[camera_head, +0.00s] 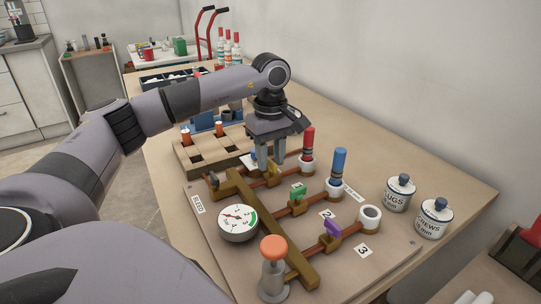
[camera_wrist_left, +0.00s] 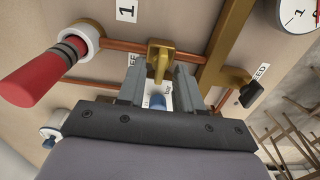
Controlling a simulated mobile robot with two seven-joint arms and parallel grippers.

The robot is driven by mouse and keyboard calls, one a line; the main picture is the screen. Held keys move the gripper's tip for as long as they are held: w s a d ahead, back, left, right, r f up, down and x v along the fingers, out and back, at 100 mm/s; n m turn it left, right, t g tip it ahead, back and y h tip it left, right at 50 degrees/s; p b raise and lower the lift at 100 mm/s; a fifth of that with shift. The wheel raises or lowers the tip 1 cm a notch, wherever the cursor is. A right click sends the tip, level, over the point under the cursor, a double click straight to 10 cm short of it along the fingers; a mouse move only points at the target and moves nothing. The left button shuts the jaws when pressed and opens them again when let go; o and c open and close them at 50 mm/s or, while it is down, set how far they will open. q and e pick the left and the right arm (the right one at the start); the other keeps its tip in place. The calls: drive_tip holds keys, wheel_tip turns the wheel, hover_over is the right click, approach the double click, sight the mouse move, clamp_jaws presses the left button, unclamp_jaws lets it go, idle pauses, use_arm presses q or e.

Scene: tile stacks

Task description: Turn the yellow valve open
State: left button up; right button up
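The yellow valve (camera_head: 273,178) sits on the first copper pipe of the board, by the wide brass manifold. In the left wrist view its yellow handle (camera_wrist_left: 158,58) stands between my left fingertips. My left gripper (camera_head: 268,163) reaches down over the valve from above. In the left wrist view the left gripper (camera_wrist_left: 161,82) has its fingers apart, one on each side of the handle, with a narrow gap seeming to show. Contact with the handle cannot be made out. My right gripper is in neither view.
A green valve (camera_head: 298,193) and a purple valve (camera_head: 332,229) sit on neighbouring pipes. A red cylinder (camera_head: 308,142) and a blue cylinder (camera_head: 338,165) stand at pipe ends. A gauge (camera_head: 238,222) and an orange-topped post (camera_head: 273,265) stand nearer. Two labelled jars (camera_head: 399,193) (camera_head: 433,219) stand right.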

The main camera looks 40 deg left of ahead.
use_arm(q)
clamp_jaws()
